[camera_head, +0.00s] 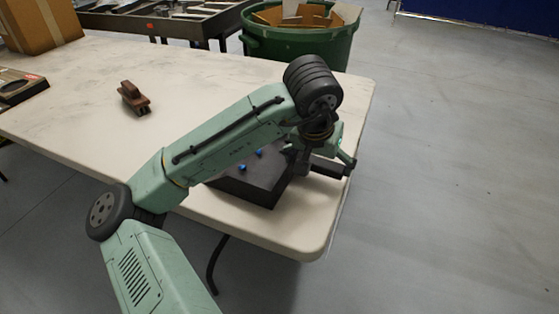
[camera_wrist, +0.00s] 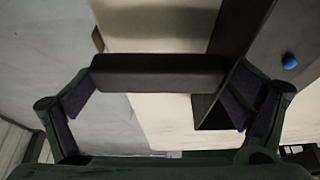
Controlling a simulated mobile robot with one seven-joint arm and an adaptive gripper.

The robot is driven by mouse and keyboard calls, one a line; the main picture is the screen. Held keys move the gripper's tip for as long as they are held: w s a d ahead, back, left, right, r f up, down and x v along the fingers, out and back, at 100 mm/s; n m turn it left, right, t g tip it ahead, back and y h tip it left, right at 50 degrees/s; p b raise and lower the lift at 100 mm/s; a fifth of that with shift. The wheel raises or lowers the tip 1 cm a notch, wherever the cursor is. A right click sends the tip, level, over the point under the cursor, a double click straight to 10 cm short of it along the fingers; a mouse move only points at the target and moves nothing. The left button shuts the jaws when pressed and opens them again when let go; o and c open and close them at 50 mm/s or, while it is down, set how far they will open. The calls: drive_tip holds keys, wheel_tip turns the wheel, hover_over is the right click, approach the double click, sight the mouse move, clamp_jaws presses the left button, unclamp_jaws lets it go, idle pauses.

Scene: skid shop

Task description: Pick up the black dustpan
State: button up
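The black dustpan (camera_head: 262,184) lies on the near right corner of the white table, partly hidden behind my arm. Its short dark handle (camera_head: 328,170) points right, toward the table's edge. My gripper (camera_head: 318,158) is over the handle. In the wrist view my gripper (camera_wrist: 160,95) is open, its two fingers wide apart. The handle (camera_wrist: 158,72) runs lengthwise across the gap between them, with the pan's dark wall (camera_wrist: 222,95) by the right finger. Whether a finger touches it, I cannot tell.
Small blue pieces (camera_head: 257,153) show at the dustpan. A brown wooden object (camera_head: 133,98) lies on the white table (camera_head: 200,75) at the left. A cardboard box (camera_head: 40,25) stands farther back. A green bin (camera_head: 300,48) stands behind the table. The floor at right is clear.

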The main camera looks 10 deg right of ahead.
drive_tip(key=c, duration=0.8)
drive_tip(key=shift+o, duration=0.2)
drive_tip(key=shift+r, duration=0.2)
drive_tip(key=shift+r, duration=1.2)
drive_tip(key=s+a+r, duration=0.1)
drive_tip(key=s+a, duration=0.3)
drive_tip(key=s, duration=0.3)
drive_tip(key=s+a+r+b, duration=0.1)
drive_tip(key=s+a, duration=0.2)
drive_tip(key=s, duration=0.4)
drive_tip(key=shift+a+r, duration=0.15)
drive_tip(key=shift+a, duration=0.25)
